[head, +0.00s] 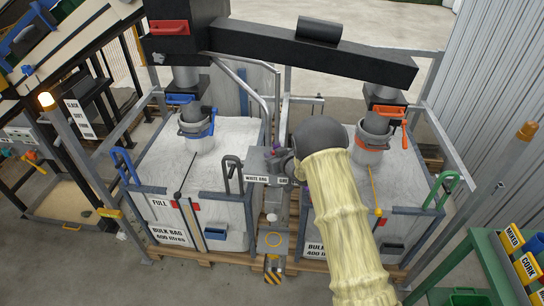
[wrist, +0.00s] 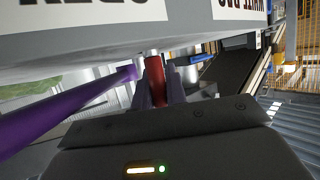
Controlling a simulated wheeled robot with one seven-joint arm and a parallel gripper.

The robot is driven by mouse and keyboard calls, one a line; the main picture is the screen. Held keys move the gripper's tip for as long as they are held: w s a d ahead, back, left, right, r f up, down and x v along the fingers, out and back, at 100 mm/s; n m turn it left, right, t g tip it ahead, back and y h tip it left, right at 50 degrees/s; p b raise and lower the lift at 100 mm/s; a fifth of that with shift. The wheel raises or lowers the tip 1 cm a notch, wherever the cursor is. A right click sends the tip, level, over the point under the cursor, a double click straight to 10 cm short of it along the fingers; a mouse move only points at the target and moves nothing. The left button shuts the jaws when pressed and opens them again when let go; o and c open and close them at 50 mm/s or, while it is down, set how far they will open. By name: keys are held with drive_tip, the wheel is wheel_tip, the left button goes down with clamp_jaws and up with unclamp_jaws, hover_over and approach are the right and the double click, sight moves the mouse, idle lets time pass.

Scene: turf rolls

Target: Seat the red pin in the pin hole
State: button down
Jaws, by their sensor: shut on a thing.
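In the wrist view my gripper (wrist: 157,92) is shut on the red pin (wrist: 155,80), with a finger on either side of it. A short pale metal part (wrist: 152,54) shows at the pin's far end, right at the edge of a grey panel (wrist: 190,38). I cannot tell whether the pin is in a hole; the hole itself is not visible. In the head view my gripper is mostly hidden behind my sleeved arm, close to the grey valve post with the white-bag label (head: 257,179) between the two bulk bags.
A purple bar (wrist: 60,120) runs close to the left of my fingers. The left bulk bag (head: 165,150) and right bulk bag (head: 400,165) flank the post. A dark overhead beam (head: 310,50) crosses behind. A green rack (head: 490,265) stands at lower right.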

drive_tip(key=c, duration=1.4)
unclamp_jaws()
drive_tip(key=shift+c, duration=0.2)
drive_tip(key=shift+r+p, duration=0.15)
drive_tip(key=shift+p, duration=0.15)
drive_tip(key=shift+s+d+b, duration=0.35)
drive_tip(key=shift+s+b, duration=0.1)
drive_tip(key=b+v, duration=0.3)
drive_tip(key=v, duration=0.8)
drive_tip(key=shift+b, duration=0.35)
